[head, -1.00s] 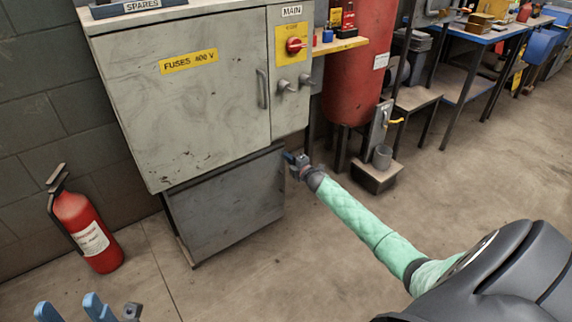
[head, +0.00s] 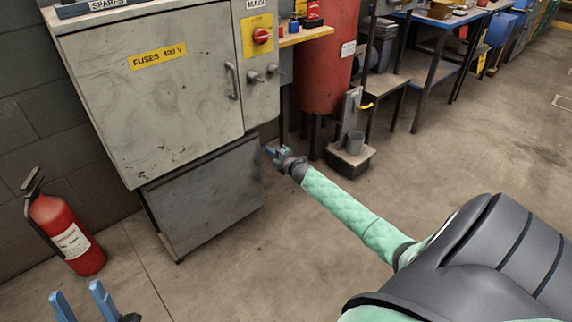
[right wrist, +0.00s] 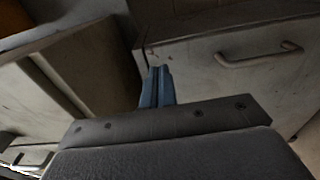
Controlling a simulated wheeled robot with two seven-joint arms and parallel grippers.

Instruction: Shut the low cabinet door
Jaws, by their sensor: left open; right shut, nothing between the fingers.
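The low cabinet door (head: 205,195) is a plain grey panel beneath the upper fuse cabinet in the head view. A dark strip shows along its left side; how far it stands open is hard to tell. My right gripper (head: 272,153) is just beyond the door's right edge, near its top corner. Its blue fingers are shut and empty; contact with the door cannot be made out. They also show in the right wrist view (right wrist: 160,70), beside a grey panel with a bar handle (right wrist: 260,54). My left gripper (head: 78,290) is open and empty at the bottom left.
The upper cabinet (head: 150,95), with a yellow fuse label, overhangs the low door. A red extinguisher (head: 66,234) stands at left. A red tank (head: 322,75) and a block with a grey cup (head: 350,160) stand to the right. The floor in front is clear.

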